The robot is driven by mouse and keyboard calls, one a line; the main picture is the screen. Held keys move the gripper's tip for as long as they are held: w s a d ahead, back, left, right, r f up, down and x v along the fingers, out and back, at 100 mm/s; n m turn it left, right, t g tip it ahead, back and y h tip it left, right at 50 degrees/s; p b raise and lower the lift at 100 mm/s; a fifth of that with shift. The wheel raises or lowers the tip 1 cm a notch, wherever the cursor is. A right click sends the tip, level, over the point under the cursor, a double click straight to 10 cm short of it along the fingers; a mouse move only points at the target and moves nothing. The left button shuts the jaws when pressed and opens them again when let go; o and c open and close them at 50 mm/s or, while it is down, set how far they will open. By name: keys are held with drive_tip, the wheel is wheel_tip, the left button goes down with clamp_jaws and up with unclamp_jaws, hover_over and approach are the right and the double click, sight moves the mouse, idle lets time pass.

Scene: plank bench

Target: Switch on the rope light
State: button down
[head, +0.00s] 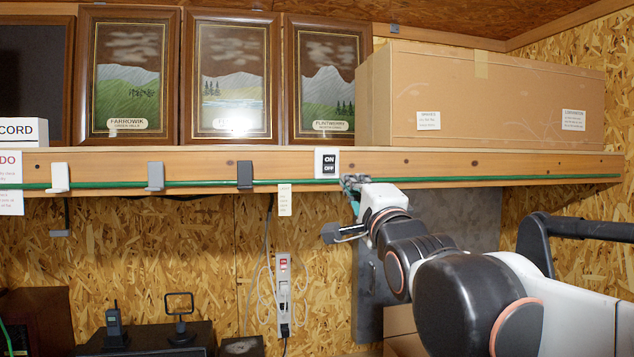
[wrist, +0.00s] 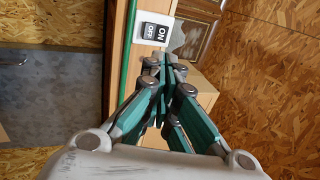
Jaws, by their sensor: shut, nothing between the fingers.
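A white switch plate with black ON and OFF keys (head: 327,163) is on the front edge of the wooden shelf. It also shows in the wrist view (wrist: 155,32), just beyond my fingertips. A thin green rope light (head: 450,181) runs along the shelf's front edge, below the plate; I cannot tell whether it is lit. My gripper (head: 350,182) is shut and empty, a little right of and below the plate in the head view. In the wrist view its green-padded fingers (wrist: 168,62) meet close to the plate; I cannot tell whether they touch it.
Framed landscape pictures (head: 232,75) and a long cardboard box (head: 485,97) stand on the shelf. Hooks (head: 245,175) and a small tag (head: 285,200) are on its edge. A white power strip with a red switch (head: 284,290) hangs on the wall below. A grey panel (head: 455,222) is behind my arm.

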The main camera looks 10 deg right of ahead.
sight(329, 163)
drive_tip(key=p+x, duration=0.2)
drive_tip(key=x, duration=0.9)
drive_tip(key=shift+w, duration=0.2)
drive_tip(key=shift+w+r+g+p, duration=0.25)
drive_tip(key=shift+r+g+p, duration=0.2)
drive_tip(key=shift+p, duration=0.35)
drive_tip(key=shift+s+f, duration=0.1)
drive_tip(key=shift+f, duration=0.05)
